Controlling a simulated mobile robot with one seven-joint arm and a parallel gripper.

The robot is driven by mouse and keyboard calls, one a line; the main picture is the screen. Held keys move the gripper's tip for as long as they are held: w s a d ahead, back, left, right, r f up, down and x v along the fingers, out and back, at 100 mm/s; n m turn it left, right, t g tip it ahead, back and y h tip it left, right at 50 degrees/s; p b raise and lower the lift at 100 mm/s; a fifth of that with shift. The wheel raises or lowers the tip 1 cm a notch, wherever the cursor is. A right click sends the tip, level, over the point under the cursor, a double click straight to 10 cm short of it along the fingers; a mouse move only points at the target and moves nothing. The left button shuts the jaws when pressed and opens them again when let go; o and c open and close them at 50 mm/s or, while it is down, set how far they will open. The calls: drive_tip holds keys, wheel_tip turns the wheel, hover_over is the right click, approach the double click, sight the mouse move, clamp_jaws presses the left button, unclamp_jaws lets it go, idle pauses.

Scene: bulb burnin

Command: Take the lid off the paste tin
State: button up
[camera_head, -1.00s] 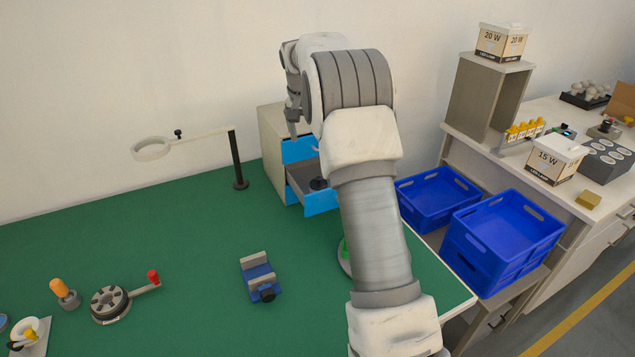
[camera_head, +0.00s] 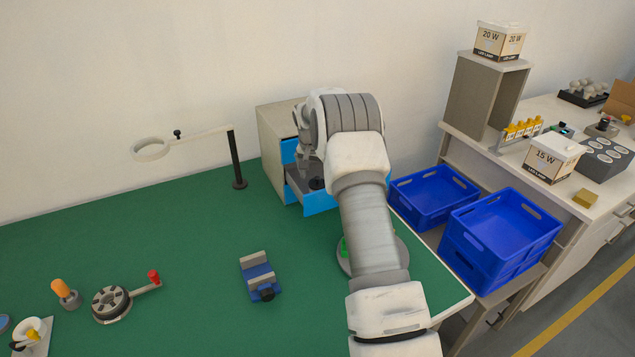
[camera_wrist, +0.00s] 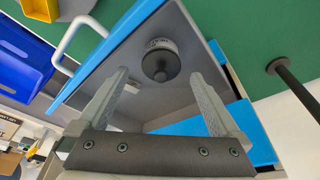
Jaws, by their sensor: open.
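The paste tin (camera_wrist: 160,45) stands in the open drawer (camera_wrist: 186,92), with its dark lid and knob (camera_wrist: 161,69) on top. In the head view the dark lid (camera_head: 317,183) shows in the drawer, partly beside my arm. My gripper (camera_wrist: 162,78) is open and empty in the wrist view, its two fingers spread either side of the lid's line. The fingers appear above the drawer and apart from the tin. In the head view my gripper is over the drawer, its fingertips hidden or too small to tell.
The blue drawer front (camera_head: 312,202) and cabinet walls border the space around my gripper. A magnifier stand (camera_head: 238,160) is to the left. Blue crates (camera_head: 505,235) are at the right. A blue vise (camera_head: 259,277) stands on the green bench (camera_head: 190,240), which has free room.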

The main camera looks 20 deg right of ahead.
drive_tip(key=shift+w+f, duration=0.2)
drive_tip(key=shift+f, duration=0.5)
drive_tip(key=c, duration=1.4)
drive_tip(key=shift+r, duration=0.15)
